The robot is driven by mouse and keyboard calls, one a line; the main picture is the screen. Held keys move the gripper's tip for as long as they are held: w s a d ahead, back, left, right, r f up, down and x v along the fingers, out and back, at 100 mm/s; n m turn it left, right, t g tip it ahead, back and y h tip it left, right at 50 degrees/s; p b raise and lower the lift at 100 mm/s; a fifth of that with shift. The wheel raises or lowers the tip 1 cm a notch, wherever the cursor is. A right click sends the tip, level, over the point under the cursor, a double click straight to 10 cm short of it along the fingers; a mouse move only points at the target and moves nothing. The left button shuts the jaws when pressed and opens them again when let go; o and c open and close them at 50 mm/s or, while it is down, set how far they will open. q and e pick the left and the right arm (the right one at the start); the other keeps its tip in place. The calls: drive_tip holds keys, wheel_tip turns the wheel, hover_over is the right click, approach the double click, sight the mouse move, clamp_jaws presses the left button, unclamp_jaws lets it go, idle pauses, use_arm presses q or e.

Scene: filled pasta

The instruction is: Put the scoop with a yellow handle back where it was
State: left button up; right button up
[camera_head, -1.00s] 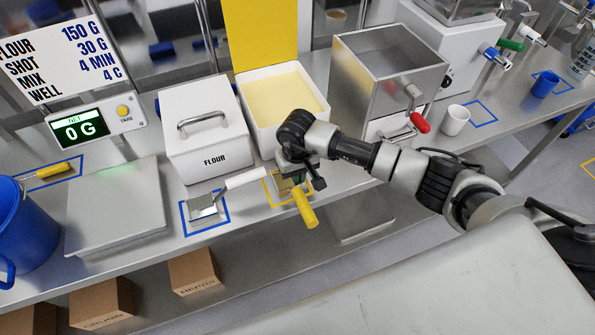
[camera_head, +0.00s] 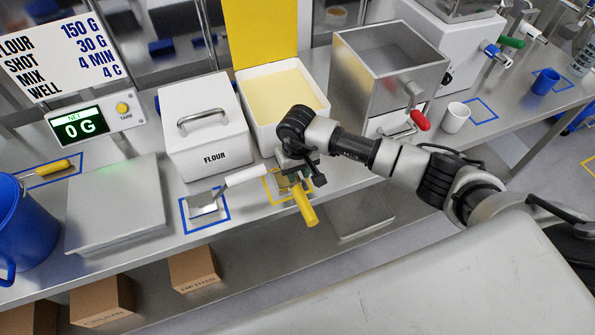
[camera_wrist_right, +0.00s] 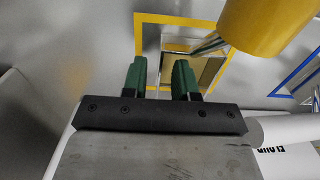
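The scoop with a yellow handle (camera_head: 306,206) lies at the yellow square outline (camera_head: 269,192) on the counter, its handle reaching out over the front edge. In the right wrist view its metal pan (camera_wrist_right: 183,67) lies inside the yellow outline (camera_wrist_right: 141,48), and the yellow handle (camera_wrist_right: 264,22) shows large at the top right. My right gripper (camera_head: 297,178) is just by the scoop, partly hiding it in the head view. Its green fingers (camera_wrist_right: 162,72) are apart with nothing between them, and the scoop shows past their tips. My left gripper is not in view.
A white-handled scoop (camera_head: 205,206) lies in a blue outline to the left, close by. The flour bin (camera_head: 208,138) and an open bin of yellow powder (camera_head: 285,95) stand behind. A metal machine with a red-knobbed handle (camera_head: 421,121) is to the right.

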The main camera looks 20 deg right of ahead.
wheel_tip(320, 180, up, 11)
drive_tip(key=b, duration=0.4)
drive_tip(key=shift+r, duration=0.2)
